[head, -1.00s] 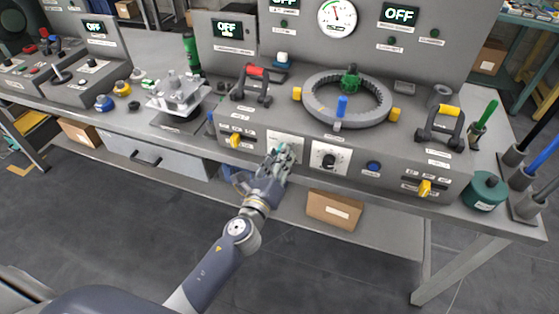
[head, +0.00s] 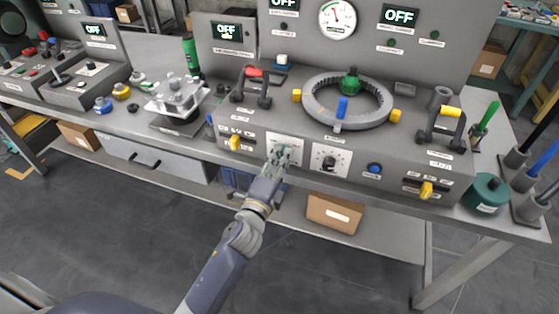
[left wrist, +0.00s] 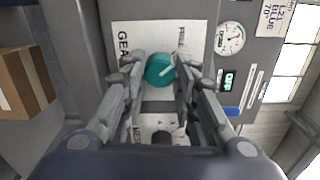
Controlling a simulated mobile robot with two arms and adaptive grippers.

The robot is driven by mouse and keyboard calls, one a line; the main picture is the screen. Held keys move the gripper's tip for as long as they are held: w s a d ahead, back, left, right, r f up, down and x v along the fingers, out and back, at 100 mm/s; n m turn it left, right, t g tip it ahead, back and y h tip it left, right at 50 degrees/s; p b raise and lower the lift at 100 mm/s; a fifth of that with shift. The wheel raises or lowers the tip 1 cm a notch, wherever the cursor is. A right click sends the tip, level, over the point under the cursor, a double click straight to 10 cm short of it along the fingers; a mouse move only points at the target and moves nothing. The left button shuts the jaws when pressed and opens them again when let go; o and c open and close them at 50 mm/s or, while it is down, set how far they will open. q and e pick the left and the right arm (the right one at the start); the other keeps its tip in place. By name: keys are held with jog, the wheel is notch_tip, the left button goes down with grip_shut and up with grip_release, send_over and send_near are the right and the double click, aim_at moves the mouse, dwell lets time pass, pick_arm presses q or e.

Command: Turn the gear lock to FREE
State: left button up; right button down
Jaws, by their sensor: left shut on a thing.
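The gear lock is a round teal knob (left wrist: 160,70) with a pale pointer line on a white plate (left wrist: 140,32). In the left wrist view the plate reads GEAR along one side, with smaller print at the other. The pointer slants toward the upper right there. My left gripper (left wrist: 161,76) is shut on the knob, one finger at each side. In the head view my left gripper (head: 279,157) reaches the plate (head: 287,141) on the console's front and hides most of the knob. My right gripper is not in view.
A black knob (head: 329,162) on its own white plate sits just right. The grey ring (head: 318,107) stands above on the console. A cardboard box (head: 334,213) lies on the shelf below.

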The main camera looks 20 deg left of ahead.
pick_arm(q)
jog(key=shift+n, duration=0.6)
jog(key=o, duration=1.1)
jog(key=s, duration=1.2)
jog(key=shift+a, duration=0.2)
